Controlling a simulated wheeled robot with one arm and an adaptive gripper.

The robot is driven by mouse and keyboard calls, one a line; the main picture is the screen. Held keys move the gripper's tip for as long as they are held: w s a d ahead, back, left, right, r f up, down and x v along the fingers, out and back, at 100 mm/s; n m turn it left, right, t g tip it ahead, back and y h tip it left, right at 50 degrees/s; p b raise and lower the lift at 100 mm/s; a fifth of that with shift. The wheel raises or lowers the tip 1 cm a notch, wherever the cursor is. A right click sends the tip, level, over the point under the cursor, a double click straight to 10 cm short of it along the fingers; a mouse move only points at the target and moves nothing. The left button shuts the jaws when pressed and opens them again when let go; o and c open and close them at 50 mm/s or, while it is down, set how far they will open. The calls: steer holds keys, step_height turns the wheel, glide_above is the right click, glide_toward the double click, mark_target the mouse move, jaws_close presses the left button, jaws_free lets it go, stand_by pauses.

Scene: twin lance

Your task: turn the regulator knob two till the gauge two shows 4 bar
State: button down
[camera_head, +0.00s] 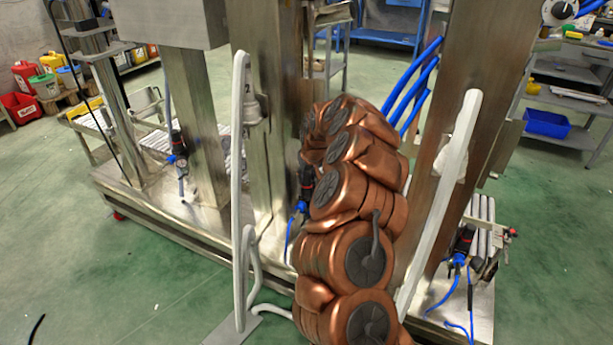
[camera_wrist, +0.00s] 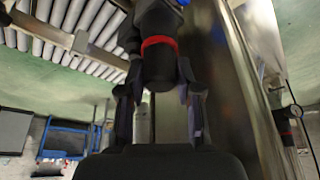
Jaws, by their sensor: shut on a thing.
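In the wrist view a black regulator knob (camera_wrist: 159,76) below a red ring sits between the two dark fingers of my gripper (camera_wrist: 160,108). The fingers are shut on its sides. No mark on it shows its number. In the head view a dark regulator (camera_head: 306,182) with a blue hose shows just left of my copper-coloured arm, which hides my gripper. A white gauge dial (camera_head: 561,11) is at the top right edge; its reading and number are too small to tell. No readable gauge shows in the wrist view.
Other regulators stand at the left (camera_head: 178,148) and right (camera_head: 464,242) of the steel frame. Steel posts (camera_head: 271,100) and white bent tubes (camera_head: 240,190) stand close around my arm. Blue hoses (camera_head: 411,80) run behind it. The green floor at the left is clear.

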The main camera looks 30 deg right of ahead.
steer(key=shift+f+m+h+b, duration=0.1)
steer(key=shift+m+h+b, duration=0.35)
steer(key=shift+m, duration=0.45)
steer(key=m+b, duration=0.1)
steer(key=m+h+b, duration=0.1)
steer(key=m+b, duration=0.1)
steer(key=shift+f+g, duration=0.2)
steer(key=shift+g, duration=0.1)
steer(key=m+b, duration=0.2)
steer(key=b, duration=0.1)
steer(key=shift+r+m+g+h, duration=0.25)
steer(key=shift+m+g+h, duration=0.1)
steer(key=shift+m+g, duration=0.05)
steer(key=shift+b, duration=0.3)
steer(key=c, duration=0.8)
jaws_free()
steer(key=shift+o, duration=0.2)
steer(key=shift+r, duration=0.2)
